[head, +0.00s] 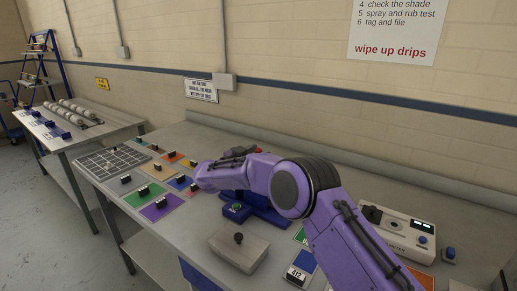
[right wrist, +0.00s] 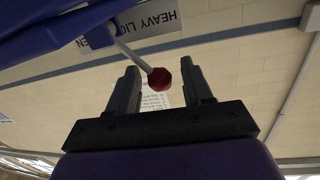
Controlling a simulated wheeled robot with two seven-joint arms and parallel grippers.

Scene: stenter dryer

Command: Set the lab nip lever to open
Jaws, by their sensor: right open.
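The lab nip is a blue device (head: 262,212) on the bench, partly hidden behind my purple right arm in the head view. Its lever shows in the right wrist view as a grey rod (right wrist: 131,55) ending in a red knob (right wrist: 159,81). My right gripper (right wrist: 160,70) is open, and the knob appears between its two dark fingers with a gap on each side. I cannot tell how deep the knob sits between them. The red knob (head: 258,150) also shows just past my arm in the head view. My left gripper is not in view.
A grey box with a black knob (head: 238,252) stands in front of the nip. Coloured swatches (head: 160,207) with small black-handled pieces lie to the left. A white instrument (head: 398,232) stands at the right. A wall closes off the bench's back.

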